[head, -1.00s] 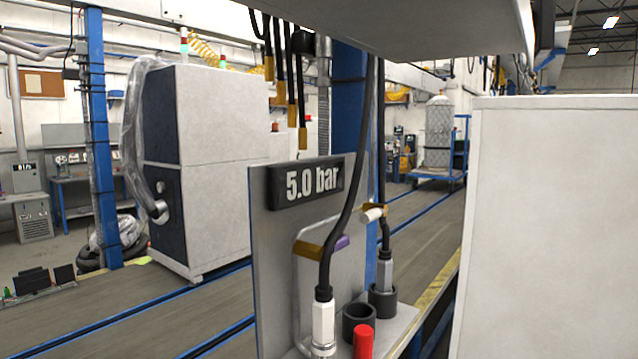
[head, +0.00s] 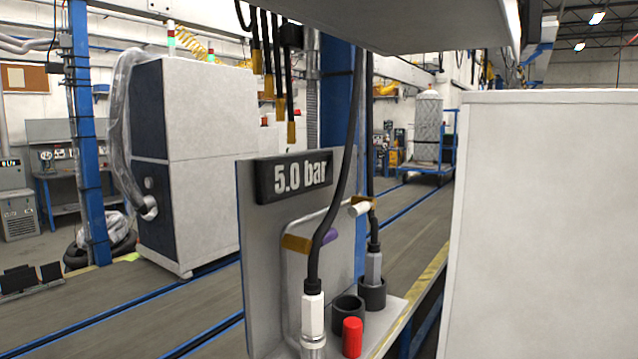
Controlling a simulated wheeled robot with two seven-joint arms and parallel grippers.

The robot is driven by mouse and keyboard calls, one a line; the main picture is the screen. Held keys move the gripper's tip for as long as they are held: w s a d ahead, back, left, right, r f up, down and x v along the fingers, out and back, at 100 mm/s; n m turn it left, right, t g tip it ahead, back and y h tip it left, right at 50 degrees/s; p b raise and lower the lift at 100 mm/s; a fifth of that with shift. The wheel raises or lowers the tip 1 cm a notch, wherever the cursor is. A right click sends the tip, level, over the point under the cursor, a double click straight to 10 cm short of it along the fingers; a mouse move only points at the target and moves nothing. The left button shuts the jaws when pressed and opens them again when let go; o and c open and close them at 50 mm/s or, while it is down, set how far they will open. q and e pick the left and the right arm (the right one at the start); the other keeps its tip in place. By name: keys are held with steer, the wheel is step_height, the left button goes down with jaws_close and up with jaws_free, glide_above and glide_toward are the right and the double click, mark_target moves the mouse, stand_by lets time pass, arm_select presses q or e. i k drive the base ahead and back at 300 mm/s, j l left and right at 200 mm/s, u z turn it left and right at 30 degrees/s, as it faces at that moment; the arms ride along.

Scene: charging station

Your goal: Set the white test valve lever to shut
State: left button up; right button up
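A short white bar (head: 359,209), which looks like the test valve lever, sticks out beside the dark hose right of the grey panel (head: 262,262). It lies nearly level in the picture, tilted slightly. Its pivot is partly hidden, and I cannot tell which setting it marks. A black display (head: 293,177) on the panel reads 5.0 bar. A black hose with a white fitting (head: 313,315) hangs in front of the panel. Neither of my grippers is in view.
Two dark round holders (head: 347,309) and a red cylinder (head: 352,338) stand on the small shelf below. A large white cabinet (head: 545,225) blocks the right side. A grey overhang (head: 400,22) is above. Open floor lies behind at left.

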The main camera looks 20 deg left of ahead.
mark_target(360, 205)
steer(key=u, duration=0.4)
steer(key=i+l+u, duration=0.15)
steer(key=l+u, duration=0.55)
steer(key=i+l+u, duration=0.15)
steer(key=u, duration=0.2)
steer(key=l, duration=0.1)
